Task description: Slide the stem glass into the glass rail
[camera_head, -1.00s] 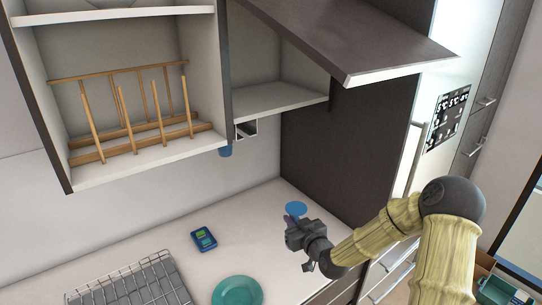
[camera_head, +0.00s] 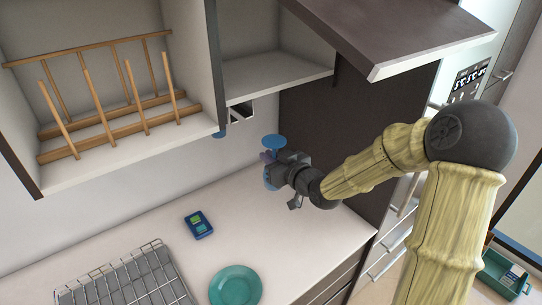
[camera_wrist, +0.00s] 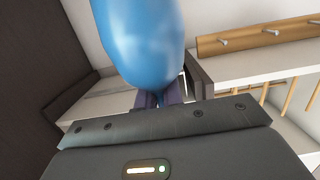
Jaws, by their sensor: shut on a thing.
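My gripper (camera_head: 272,160) is shut on the stem of a blue stem glass (camera_head: 273,142). The glass is upside down, with its flat foot above the jaws and its bowl below, partly hidden by the gripper. In the wrist view the blue bowl (camera_wrist: 140,40) fills the upper middle, and the purple fingers (camera_wrist: 157,98) close around the stem. The glass rail (camera_head: 242,112) shows as a small white and dark piece under the cabinet, left of and above the glass. The glass is apart from it. Most of the rail is hidden by the cabinet.
Another blue piece (camera_head: 219,134) shows under the cabinet edge. A wooden dish rack (camera_head: 120,115) stands in the left cabinet. A raised cabinet door (camera_head: 400,35) overhangs at the upper right. A wire rack (camera_head: 125,285), teal plate (camera_head: 236,288) and small blue box (camera_head: 199,225) lie on the counter.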

